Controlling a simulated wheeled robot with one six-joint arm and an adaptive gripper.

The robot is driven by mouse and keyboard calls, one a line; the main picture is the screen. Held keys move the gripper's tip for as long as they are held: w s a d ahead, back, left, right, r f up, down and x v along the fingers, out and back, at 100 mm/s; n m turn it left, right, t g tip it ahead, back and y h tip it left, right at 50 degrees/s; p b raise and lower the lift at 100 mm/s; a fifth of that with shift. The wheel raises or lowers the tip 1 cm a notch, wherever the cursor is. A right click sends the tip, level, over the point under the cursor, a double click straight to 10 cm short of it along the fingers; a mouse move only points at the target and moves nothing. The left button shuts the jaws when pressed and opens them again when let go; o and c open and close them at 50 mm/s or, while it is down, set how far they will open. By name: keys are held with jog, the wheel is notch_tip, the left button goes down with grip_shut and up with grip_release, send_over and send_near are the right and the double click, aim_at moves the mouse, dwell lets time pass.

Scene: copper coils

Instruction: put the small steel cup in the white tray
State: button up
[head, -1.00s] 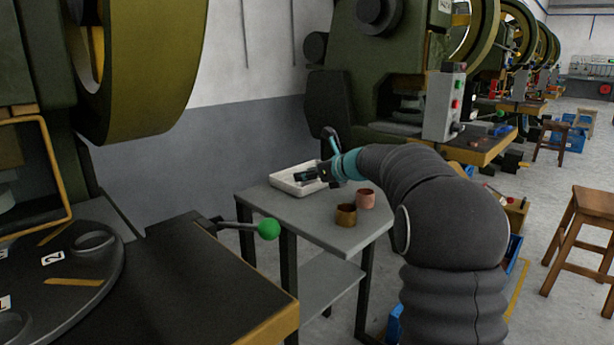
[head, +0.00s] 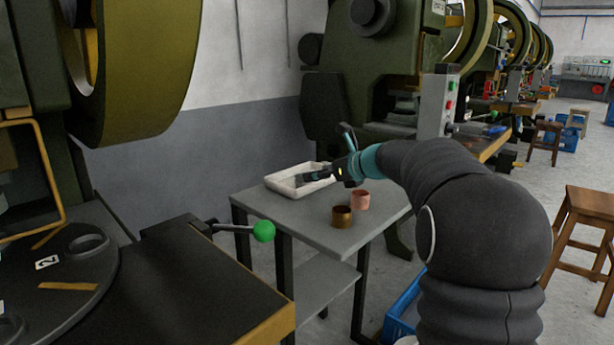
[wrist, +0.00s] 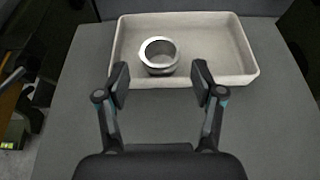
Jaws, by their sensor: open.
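The small steel cup (wrist: 148,64) stands upright inside the white tray (wrist: 240,50), near its front wall, in the wrist view. My gripper (wrist: 161,82) is open and empty, its two fingers apart on either side of the near tray wall, just short of the cup and not touching it. In the head view my gripper (head: 318,175) is over the right part of the white tray (head: 282,189). I cannot make out the cup in that view; my gripper likely covers it.
The tray is on a small grey table (head: 290,217). A green-knobbed lever (head: 262,231) juts out at the left. A wooden stool (head: 585,215) stands right; a press is behind.

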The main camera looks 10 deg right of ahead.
jog(key=shift+v, duration=2.7)
jog(key=s+a+n, duration=0.2)
jog(key=s, duration=0.1)
jog(key=s+a+n+g+h, duration=0.1)
jog(key=s+a+n, duration=0.1)
jog(key=s+n, duration=0.1)
jog(key=s+a+f+n+g+p, duration=0.1)
jog(key=s+a+n, duration=0.1)
jog(key=s, duration=0.2)
jog(key=shift+s+a, duration=0.1)
jog(key=shift+s, duration=0.3)
jog(key=s+f+n+g+h+p, duration=0.1)
jog(key=s+f+n+h, duration=0.2)
jog(key=s+n, duration=0.7)
jog(key=s+f+n+g+h+p, duration=0.1)
jog(key=s+f+n, duration=0.7)
jog(key=s, duration=1.1)
jog(key=n+g+h, duration=0.1)
jog(key=n+h, duration=0.1)
jog(key=n, duration=0.1)
jog(key=shift+h, duration=0.4)
jog(key=shift+s+f, duration=0.1)
jog(key=shift+s, duration=0.05)
